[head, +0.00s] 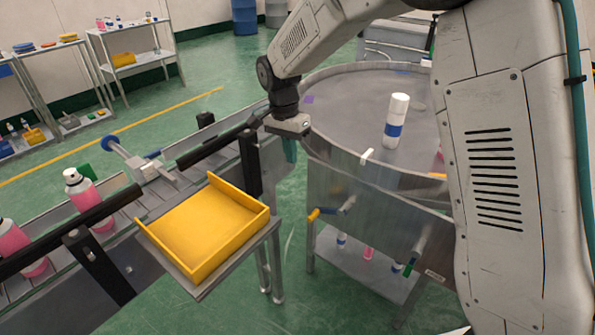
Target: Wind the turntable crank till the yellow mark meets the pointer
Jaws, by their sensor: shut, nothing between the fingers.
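The turntable (345,95) is a large round grey metal table with a raised rim, at the upper middle. A white marker (367,156) on its near rim looks like the pointer. A yellow-orange strip (438,175) shows on the rim farther right, partly hidden by my arm; it may be the yellow mark, and it is apart from the white marker. A short grey lever with a yellow end (315,213) sticks out below the rim. My gripper (290,152) is shut and empty, left of the turntable, touching neither handle.
A white can with a blue band (395,122) stands on the turntable. A yellow tray (205,230) sits close left of the turntable stand. A conveyor with black rails (75,235) and pink cans (83,195) runs along the left. Small bottles stand on the shelf below the turntable.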

